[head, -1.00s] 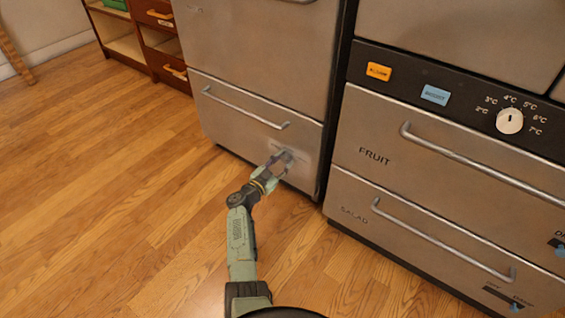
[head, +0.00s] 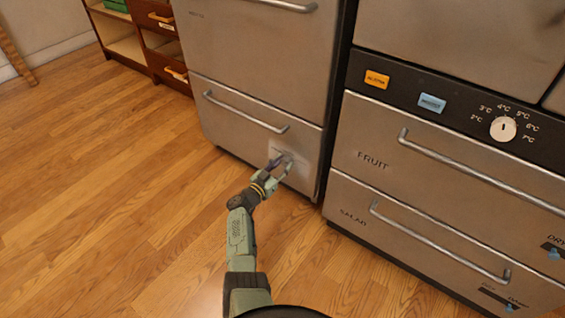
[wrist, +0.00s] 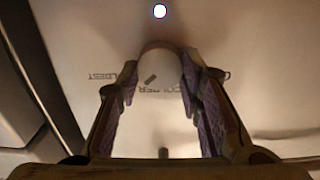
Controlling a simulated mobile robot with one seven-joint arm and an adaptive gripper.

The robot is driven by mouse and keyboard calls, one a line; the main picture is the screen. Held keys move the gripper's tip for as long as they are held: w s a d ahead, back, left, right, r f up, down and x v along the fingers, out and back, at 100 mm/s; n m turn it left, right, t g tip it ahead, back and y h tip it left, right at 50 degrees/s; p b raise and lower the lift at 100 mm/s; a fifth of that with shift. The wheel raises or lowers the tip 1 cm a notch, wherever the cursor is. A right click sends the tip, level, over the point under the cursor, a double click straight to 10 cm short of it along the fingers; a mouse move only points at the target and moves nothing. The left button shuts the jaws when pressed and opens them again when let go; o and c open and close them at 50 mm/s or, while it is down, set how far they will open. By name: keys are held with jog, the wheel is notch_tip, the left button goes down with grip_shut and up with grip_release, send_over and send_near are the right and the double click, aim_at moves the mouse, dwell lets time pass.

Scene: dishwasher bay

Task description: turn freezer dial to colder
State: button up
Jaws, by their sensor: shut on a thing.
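The freezer dial (wrist: 160,75) is a pale round knob with a dark pointer mark. In the wrist view it sits between the two purple-padded fingers of my gripper (wrist: 160,66), which is shut on it. The pointer mark is tilted and lies near the upside-down lettering "COLDER"; "COLDEST" is partly readable to its left. In the head view my gripper (head: 282,164) reaches the lower right of the freezer's bottom drawer front (head: 232,122), and the dial is mostly hidden by the fingers.
A fridge unit with a white temperature dial (head: 503,129), an orange button (head: 376,79) and a blue button (head: 432,103) stands at right. The drawer handle (head: 245,112) is above left of my gripper. Wooden floor (head: 130,190) at left is clear.

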jog(key=n+p, duration=0.1)
jog(key=n, duration=0.3)
jog(key=shift+a+n+p, duration=0.1)
jog(key=shift+n+p, duration=0.2)
jog(key=shift+p, duration=0.05)
jog(key=n, duration=0.4)
dwell(0.4)
jog(key=o, duration=1.2)
jog(key=shift+c, duration=0.2)
jog(key=shift+a+f, duration=0.1)
jog(key=shift+s+a, duration=0.35)
jog(key=shift+s, duration=0.05)
jog(key=v, duration=0.6)
jog(key=shift+s, duration=0.15)
